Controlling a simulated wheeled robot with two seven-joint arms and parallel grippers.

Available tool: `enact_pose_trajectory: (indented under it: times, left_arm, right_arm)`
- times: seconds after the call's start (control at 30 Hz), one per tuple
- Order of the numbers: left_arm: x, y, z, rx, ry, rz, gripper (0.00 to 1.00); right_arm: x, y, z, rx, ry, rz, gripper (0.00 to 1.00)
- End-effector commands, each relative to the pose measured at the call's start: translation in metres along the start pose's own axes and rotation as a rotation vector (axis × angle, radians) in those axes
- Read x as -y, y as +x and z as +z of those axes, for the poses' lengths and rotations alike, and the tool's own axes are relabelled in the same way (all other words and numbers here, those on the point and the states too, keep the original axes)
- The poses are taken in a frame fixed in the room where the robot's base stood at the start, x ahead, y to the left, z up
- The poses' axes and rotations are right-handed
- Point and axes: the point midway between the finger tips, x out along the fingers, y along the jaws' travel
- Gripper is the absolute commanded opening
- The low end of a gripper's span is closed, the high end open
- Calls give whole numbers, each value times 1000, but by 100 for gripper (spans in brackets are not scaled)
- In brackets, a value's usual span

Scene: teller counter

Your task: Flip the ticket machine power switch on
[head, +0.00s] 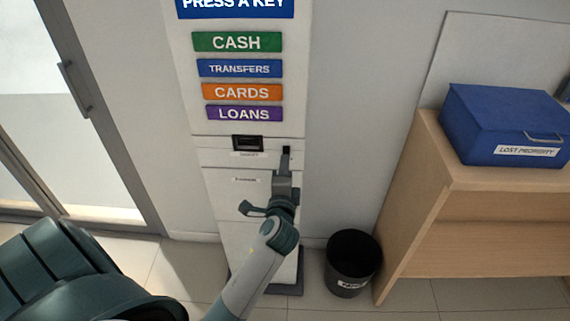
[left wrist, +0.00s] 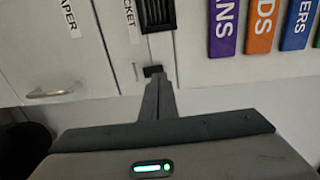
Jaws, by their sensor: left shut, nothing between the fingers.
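The white ticket machine (head: 220,170) stands against the wall with a blue header and green, blue, orange and purple keys. A small dark switch (head: 287,149) sits on its front, right of the ticket slot (head: 248,143). My left gripper (head: 285,158) is shut and empty, its fingertips at the switch. In the left wrist view the closed fingers (left wrist: 155,86) point at the dark switch (left wrist: 153,71), beside the black slot (left wrist: 157,15). The tips partly cover the switch, so I cannot tell contact or its position. My right gripper is out of view.
A black bin (head: 353,264) stands on the floor right of the machine. A wooden shelf unit (head: 470,215) with a blue lost property box (head: 490,120) is farther right. A door with a handle (head: 75,88) is at left. The wrist view shows a paper compartment handle (left wrist: 50,94).

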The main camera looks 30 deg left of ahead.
Motion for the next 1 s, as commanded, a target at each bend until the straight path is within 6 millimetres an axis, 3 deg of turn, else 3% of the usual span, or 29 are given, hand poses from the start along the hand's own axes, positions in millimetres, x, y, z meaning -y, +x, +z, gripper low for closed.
enact_pose_trajectory:
  times: [0.37,0.7,1.0]
  left_arm:
    - [-1,-35,-1,-1,-1,1,0]
    - [0,-83,0,-1,-1,2,0]
    - [3,-100,0,0,0,2,0]
  right_arm:
    - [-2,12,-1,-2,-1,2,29]
    - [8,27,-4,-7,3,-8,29]
    - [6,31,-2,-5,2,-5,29]
